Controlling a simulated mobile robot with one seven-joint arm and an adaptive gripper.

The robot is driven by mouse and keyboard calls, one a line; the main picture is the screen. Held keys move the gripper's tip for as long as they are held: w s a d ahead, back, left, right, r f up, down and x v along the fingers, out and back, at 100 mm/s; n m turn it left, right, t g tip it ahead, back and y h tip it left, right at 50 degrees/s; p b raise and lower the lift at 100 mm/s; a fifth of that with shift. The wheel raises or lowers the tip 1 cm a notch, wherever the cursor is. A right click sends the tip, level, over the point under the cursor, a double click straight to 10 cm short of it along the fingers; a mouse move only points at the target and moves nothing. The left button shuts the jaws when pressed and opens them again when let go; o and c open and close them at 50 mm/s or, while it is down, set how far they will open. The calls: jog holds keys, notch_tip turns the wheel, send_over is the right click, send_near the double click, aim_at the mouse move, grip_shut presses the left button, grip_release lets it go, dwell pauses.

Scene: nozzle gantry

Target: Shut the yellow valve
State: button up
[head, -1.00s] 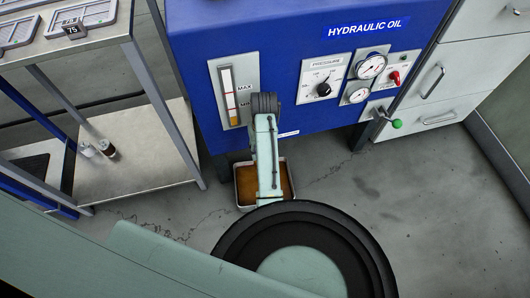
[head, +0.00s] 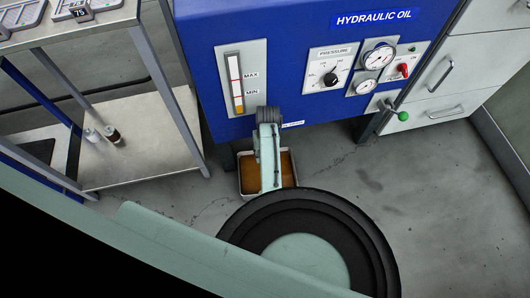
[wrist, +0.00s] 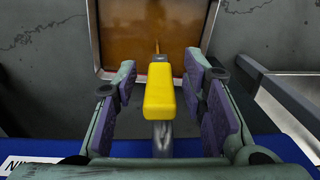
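The yellow valve handle (wrist: 159,92) shows in the wrist view as a block on a grey metal stem (wrist: 163,138). My gripper (wrist: 160,72) is open, with its purple-padded fingers on either side of the handle. Gaps show between the pads and the handle, and nothing is gripped. A thin orange streak (wrist: 157,47) shows just beyond the handle's far end, over the brown oil in the tray (head: 246,188). In the head view the handle and my fingers are hidden behind my arm, low in front of the blue hydraulic oil cabinet (head: 300,95).
A metal shelf unit (head: 150,130) stands at the left, with small bottles (head: 111,134) on its lower shelf. A green-knobbed lever (head: 402,116) sticks out at the cabinet's right. Grey drawers (head: 440,90) stand farther right. The floor at right is clear.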

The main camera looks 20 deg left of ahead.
jog(key=shift+c, duration=0.3)
grip_shut()
dwell(0.5)
